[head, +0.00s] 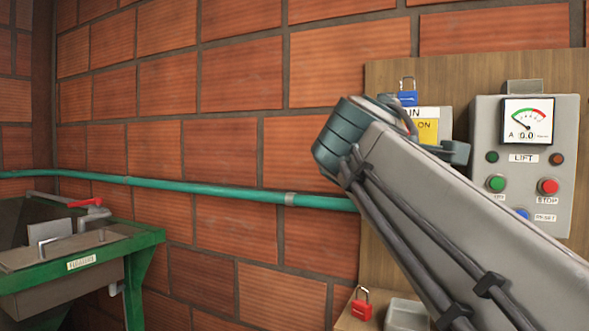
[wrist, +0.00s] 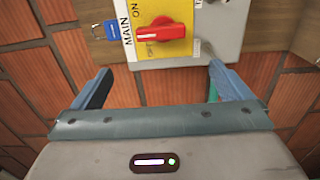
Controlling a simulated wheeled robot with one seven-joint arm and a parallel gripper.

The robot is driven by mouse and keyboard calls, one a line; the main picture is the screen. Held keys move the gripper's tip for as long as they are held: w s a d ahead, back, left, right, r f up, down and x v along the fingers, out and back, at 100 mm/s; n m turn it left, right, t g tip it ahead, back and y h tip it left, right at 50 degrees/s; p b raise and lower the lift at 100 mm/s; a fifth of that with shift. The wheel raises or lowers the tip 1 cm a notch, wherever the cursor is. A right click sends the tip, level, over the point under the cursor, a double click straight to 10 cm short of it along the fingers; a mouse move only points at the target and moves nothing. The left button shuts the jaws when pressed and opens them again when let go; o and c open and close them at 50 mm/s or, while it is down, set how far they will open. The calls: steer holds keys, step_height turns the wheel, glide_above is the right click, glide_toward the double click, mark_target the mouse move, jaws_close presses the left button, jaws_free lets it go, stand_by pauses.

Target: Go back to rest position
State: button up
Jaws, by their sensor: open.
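My gripper (wrist: 160,95) shows in the wrist view with its two blue fingers spread wide and nothing between them. In the head view, my arm crosses from the lower right and covers most of the main switch box (head: 428,112); the handle is hidden there. The blue padlock (head: 407,98) shows above my wrist.
The LIFT control box (head: 480,120), with gauge and buttons, is right of my wrist on a wooden board (head: 385,75). A red padlock (head: 361,306) and a grey tray (head: 405,314) are below. A teal pipe (head: 230,192) runs along the brick wall. A green-framed machine (head: 140,245) stands left.

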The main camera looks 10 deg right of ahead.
step_height(320, 180, down, 17)
steer(key=s+m+g+y+p, duration=0.1)
steer(key=m+g+y+p, duration=0.4)
steer(key=p, duration=0.4)
steer(key=s+a+f+m+g+y+p, duration=0.2)
steer(key=s+a+f+m+g+p, duration=0.1)
steer(key=s+f, duration=0.4)
steer(key=s+a+f+m+g+y+p, duration=0.3)
steer(key=s+f, duration=0.3)
steer(key=f, duration=0.2)
steer(key=shift+s+a+f+g+p, duration=0.35)
steer(key=shift+g+p, duration=0.05)
steer(key=shift+p, duration=0.25)
